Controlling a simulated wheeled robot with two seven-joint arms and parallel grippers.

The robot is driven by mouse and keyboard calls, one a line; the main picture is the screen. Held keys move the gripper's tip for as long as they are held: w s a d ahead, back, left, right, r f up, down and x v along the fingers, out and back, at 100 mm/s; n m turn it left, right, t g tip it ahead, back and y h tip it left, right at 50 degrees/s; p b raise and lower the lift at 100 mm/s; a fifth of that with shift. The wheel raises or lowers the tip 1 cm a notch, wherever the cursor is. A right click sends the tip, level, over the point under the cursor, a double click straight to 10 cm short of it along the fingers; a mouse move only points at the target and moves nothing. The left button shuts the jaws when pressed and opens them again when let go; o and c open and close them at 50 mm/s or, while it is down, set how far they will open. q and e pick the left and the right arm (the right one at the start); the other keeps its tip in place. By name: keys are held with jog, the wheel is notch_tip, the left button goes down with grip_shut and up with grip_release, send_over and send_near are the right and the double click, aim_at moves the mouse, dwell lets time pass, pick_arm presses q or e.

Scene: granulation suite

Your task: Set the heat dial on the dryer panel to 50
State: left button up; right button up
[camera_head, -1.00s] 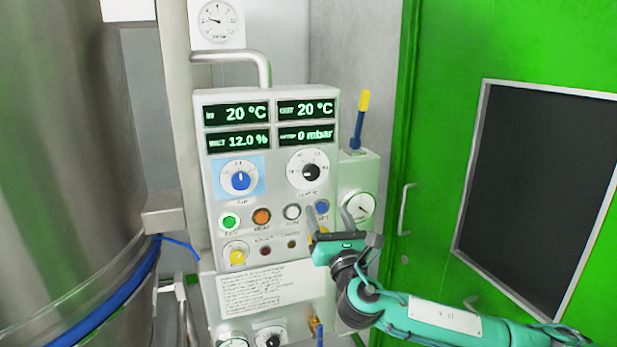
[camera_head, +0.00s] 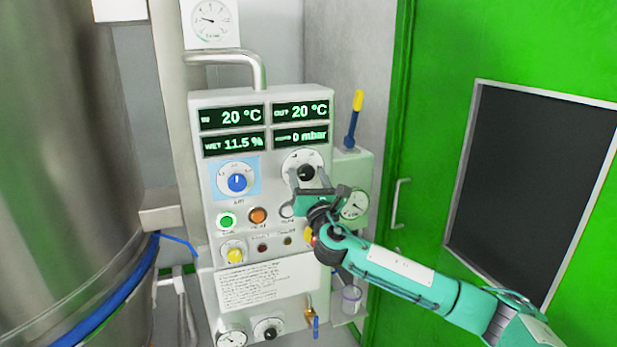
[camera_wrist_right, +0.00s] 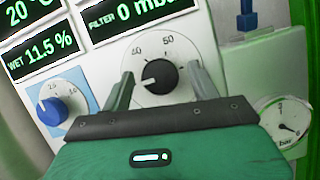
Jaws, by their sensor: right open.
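The heat dial (camera_head: 305,172) is a black knob on a round white scale on the dryer panel (camera_head: 272,185). In the right wrist view the dial (camera_wrist_right: 159,77) shows 40 at its upper left and 50 at its top. Its white pointer mark faces left, below the 40. My right gripper (camera_head: 309,184) is at the dial; in the wrist view its open fingers (camera_wrist_right: 161,72) stand on either side of the knob, with a gap on each side. I cannot tell how far the fingertips are from the panel face. My left gripper is not in view.
A blue knob (camera_head: 237,182) sits left of the dial. A green button (camera_head: 227,221), an orange button (camera_head: 258,215) and a yellow knob (camera_head: 235,254) are below. A pressure gauge (camera_head: 355,205) is close on the right. A steel vessel (camera_head: 65,150) fills the left.

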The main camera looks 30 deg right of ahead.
jog(key=c, duration=1)
jog(key=shift+o, duration=0.2)
